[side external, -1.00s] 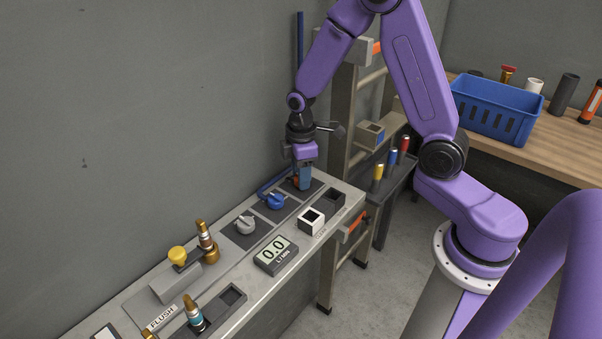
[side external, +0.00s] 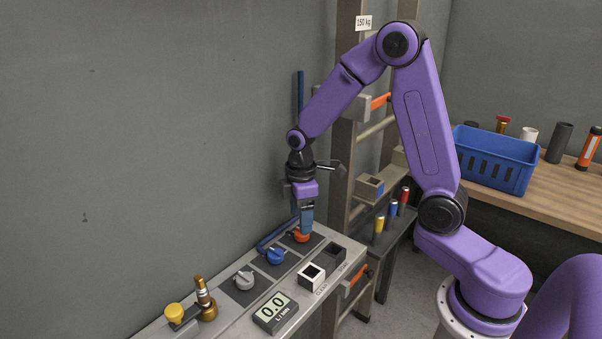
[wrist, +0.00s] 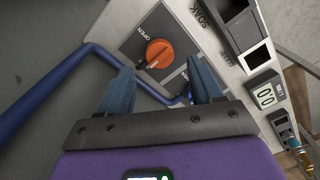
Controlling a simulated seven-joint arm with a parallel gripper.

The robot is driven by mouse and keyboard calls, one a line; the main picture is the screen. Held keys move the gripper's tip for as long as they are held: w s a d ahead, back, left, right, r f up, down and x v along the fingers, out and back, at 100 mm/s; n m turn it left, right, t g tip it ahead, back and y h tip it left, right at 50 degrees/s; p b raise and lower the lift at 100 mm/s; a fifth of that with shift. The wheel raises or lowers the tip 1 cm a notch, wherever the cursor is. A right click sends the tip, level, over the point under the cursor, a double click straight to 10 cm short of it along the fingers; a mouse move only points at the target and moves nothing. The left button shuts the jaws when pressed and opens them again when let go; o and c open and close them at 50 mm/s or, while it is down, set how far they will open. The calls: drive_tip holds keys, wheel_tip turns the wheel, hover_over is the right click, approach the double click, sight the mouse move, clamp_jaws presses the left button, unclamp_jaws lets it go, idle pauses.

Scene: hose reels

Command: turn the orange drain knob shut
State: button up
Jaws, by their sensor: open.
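The orange drain knob (side external: 301,236) sits on a dark plate at the far end of the bench panel. In the wrist view the knob (wrist: 159,54) shows whole, with the word OPEN beside it at upper left. A small pale mark shows at its lower left edge; I cannot tell its setting for sure. My gripper (side external: 306,229) points down just above the knob. In the wrist view the two blue fingers of my gripper (wrist: 160,76) are spread apart with nothing between them, and the knob appears beyond their tips.
A blue knob (side external: 275,256) and a grey knob (side external: 244,280) line the same panel. A blue pipe (wrist: 58,86) runs close by. A flow display (side external: 275,312) reads 0.0. The wall is close on the left; a ladder-like rack (side external: 346,150) stands behind.

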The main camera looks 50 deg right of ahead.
wheel_tip(320, 180, up, 13)
drive_tip(key=shift+r, duration=0.2)
idle(0.4)
drive_tip(key=s+a+f, duration=0.2)
drive_tip(key=s, duration=1)
drive_tip(key=s+a+f+n, duration=0.1)
drive_tip(key=s+a+f, duration=0.2)
drive_tip(key=s, duration=1)
drive_tip(key=shift+s+a, duration=0.3)
drive_tip(key=shift+w, duration=0.1)
idle(0.7)
